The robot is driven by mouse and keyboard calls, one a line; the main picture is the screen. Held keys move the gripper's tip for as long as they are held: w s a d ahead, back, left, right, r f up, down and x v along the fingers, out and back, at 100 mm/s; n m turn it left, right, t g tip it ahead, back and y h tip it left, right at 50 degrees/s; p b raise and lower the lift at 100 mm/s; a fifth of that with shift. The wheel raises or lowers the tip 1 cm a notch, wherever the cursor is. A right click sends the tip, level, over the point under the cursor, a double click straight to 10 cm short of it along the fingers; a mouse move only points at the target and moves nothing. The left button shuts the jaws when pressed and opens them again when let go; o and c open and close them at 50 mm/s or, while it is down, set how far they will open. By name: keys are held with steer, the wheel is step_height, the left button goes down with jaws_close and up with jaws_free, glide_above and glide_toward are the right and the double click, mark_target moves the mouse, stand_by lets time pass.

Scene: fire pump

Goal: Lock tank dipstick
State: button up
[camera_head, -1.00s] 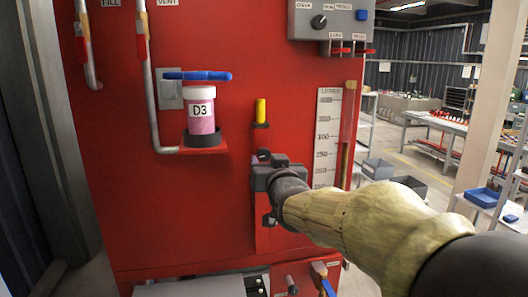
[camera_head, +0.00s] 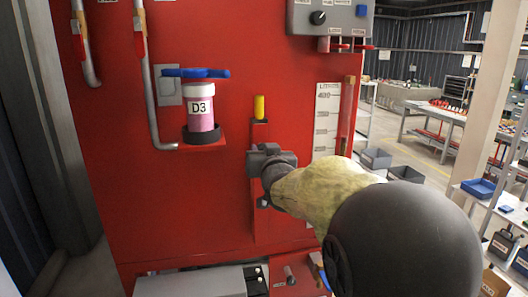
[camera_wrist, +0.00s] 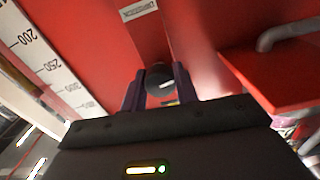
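The yellow dipstick handle (camera_head: 260,107) stands upright in a small holder on the red pump panel, in the head view. My gripper (camera_head: 262,160) is just below it, close in front of the panel, and hides what is behind it. In the wrist view my gripper (camera_wrist: 157,92) has its two dark purple fingers apart, one on each side of a dark round knob (camera_wrist: 153,77) on the red panel. The fingers look empty; I cannot tell whether either touches the knob. A small label (camera_wrist: 138,10) above the knob is too blurred to read.
A white litre scale (camera_head: 326,120) is right of my gripper and also shows in the wrist view (camera_wrist: 50,65). A jar marked D3 (camera_head: 200,112) stands on a red ledge to the left, under a blue handle (camera_head: 196,73). A control box (camera_head: 328,17) is above.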

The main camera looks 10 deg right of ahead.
steer(key=shift+f+b, duration=0.15)
steer(key=shift+b, duration=0.35)
steer(key=shift+f+m+b, duration=0.1)
steer(key=shift+m+b, duration=0.6)
steer(key=shift+b, duration=0.05)
steer(key=m+b, duration=0.3)
steer(key=b, duration=0.2)
steer(key=shift+m, duration=0.4)
steer(key=m+b, duration=0.3)
steer(key=shift+m, duration=0.3)
steer(key=m+b, duration=0.3)
steer(key=m, duration=0.1)
steer(key=shift+m+b, duration=0.3)
steer(key=shift+b, duration=0.05)
steer(key=m+b, duration=0.1)
steer(key=m, duration=0.2)
steer(key=shift+m+b, duration=0.3)
steer(key=shift+b, duration=0.05)
steer(key=shift+m, duration=1.5)
